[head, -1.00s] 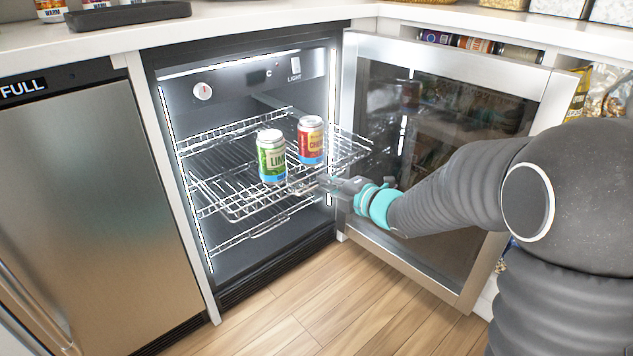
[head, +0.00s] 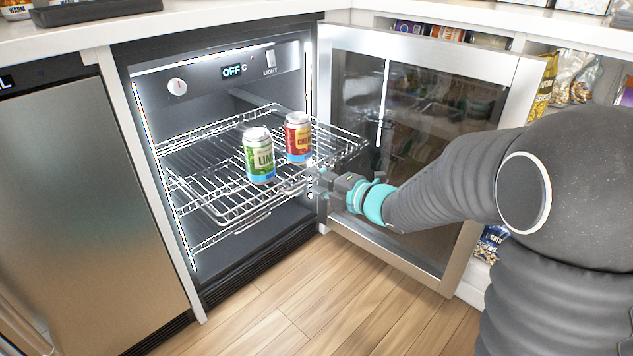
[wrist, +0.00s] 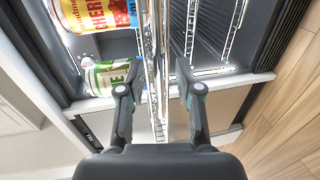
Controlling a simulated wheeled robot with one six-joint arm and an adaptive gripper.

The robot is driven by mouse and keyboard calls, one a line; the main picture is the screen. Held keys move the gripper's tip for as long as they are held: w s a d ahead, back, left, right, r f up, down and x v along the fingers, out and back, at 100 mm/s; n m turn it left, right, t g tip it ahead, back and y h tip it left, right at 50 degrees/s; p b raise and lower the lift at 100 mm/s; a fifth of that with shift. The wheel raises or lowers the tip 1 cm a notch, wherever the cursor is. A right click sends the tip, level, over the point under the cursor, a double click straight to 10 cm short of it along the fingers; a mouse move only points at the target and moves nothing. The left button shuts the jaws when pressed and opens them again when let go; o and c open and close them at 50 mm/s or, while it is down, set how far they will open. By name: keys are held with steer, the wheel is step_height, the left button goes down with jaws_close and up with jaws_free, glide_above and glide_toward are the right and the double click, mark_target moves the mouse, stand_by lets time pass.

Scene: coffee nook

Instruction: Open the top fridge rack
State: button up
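The fridge's top rack (head: 205,207) is a chrome wire shelf that sticks out of the fridge through the open doorway. A green lime can (head: 258,160) and a red cherry can (head: 298,140) stand upright on it. Both cans also show at the upper left of the wrist view. My gripper (head: 312,182) is at the rack's front edge, close to the cans. In the wrist view its two fingers (wrist: 160,100) are apart, with the rack's front wires (wrist: 153,70) running between them. I see gaps on both sides of the wires.
The glass fridge door (head: 425,120) stands wide open on the right, behind my arm. A lower rack (head: 235,228) stays further inside. A steel appliance (head: 85,210) is at left. The wooden floor (head: 310,300) in front is clear.

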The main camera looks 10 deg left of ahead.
steer(key=v, duration=1.2)
